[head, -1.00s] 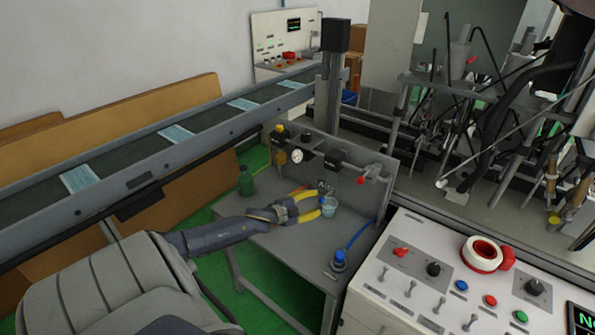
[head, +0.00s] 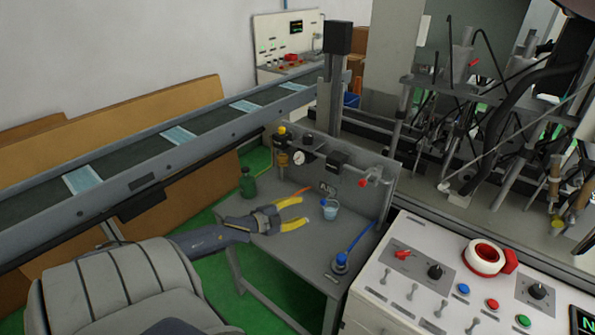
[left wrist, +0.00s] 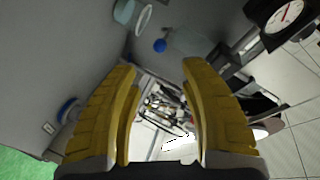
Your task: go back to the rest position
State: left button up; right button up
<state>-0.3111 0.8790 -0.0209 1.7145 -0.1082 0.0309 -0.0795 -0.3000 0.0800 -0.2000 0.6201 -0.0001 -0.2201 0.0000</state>
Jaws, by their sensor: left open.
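My left gripper (head: 292,212) is open and empty, with its yellow fingers above the small grey worktable (head: 290,262). Its fingers point right, toward a small light-blue cup (head: 330,210), and are apart from it. In the left wrist view the two yellow fingers (left wrist: 160,100) are spread with nothing between them. My left arm comes in from the lower left in the head view. My right gripper is not in view.
A green bottle (head: 247,183) stands at the table's back left. A blue-topped fitting with a hose (head: 341,262) is at its front right. A conveyor (head: 140,165) carrying masks runs behind. A control panel (head: 455,280) with a tape roll (head: 484,256) stands at right.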

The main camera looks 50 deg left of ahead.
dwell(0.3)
